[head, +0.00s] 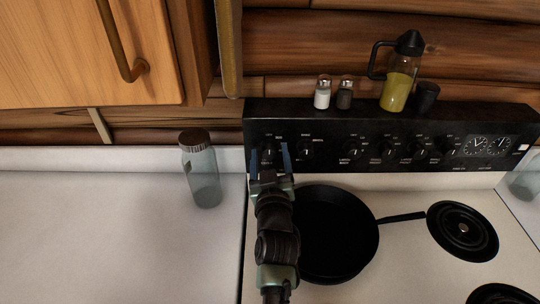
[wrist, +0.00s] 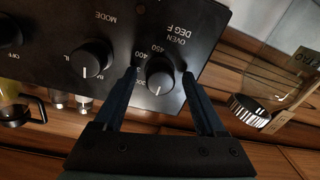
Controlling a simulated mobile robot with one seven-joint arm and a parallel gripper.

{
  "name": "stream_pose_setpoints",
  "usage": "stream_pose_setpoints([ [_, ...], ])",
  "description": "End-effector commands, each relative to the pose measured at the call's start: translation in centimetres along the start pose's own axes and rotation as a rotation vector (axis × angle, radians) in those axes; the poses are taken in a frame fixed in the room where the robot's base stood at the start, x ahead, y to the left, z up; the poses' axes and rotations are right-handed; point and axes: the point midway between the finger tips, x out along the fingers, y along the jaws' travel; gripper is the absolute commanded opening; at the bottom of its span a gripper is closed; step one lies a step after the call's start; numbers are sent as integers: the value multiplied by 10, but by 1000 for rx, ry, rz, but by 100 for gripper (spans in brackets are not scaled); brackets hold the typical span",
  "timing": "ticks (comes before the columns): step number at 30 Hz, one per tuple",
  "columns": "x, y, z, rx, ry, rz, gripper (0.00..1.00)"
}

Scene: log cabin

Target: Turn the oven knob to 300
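The oven knob (wrist: 160,78) is a round black knob on the black control panel (wrist: 60,55). "OVEN DEG F" and the numbers 450 and 400 are printed beside it; other numbers are partly hidden. A short white mark shows on the knob, near its lower edge in the wrist view. My gripper (wrist: 159,74) is open, with one dark blue finger on each side of the knob and a visible gap to it on both sides. In the head view my gripper (head: 270,152) is at the panel's left end, in front of the oven knob (head: 268,151).
The mode knob (wrist: 92,57) is beside the oven knob. A black pan (head: 338,235) is on the stove, right of my arm. A glass jar (head: 203,175) stands on the left counter (head: 110,235). Shakers (head: 322,95) and an oil bottle (head: 398,88) stand on the panel's top.

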Motion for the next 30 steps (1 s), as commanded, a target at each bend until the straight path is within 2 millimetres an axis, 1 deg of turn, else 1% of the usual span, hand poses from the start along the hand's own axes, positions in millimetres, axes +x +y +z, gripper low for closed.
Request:
stream_pose_setpoints([
  [1, 0, 0, 0, 0, 0, 0, 63],
  [5, 0, 0, 0, 0, 0, 0, 40],
  [6, 0, 0, 0, 0, 0, 0, 32],
  [8, 0, 0, 0, 0, 0, 0, 22],
  [9, 0, 0, 0, 0, 0, 0, 14],
  [11, 0, 0, 0, 0, 0, 0, 4],
  [12, 0, 0, 0, 0, 0, 0, 0],
  [22, 0, 0, 1, 37, 1, 0, 0],
  [30, 0, -1, 1, 195, 7, 1, 0],
])
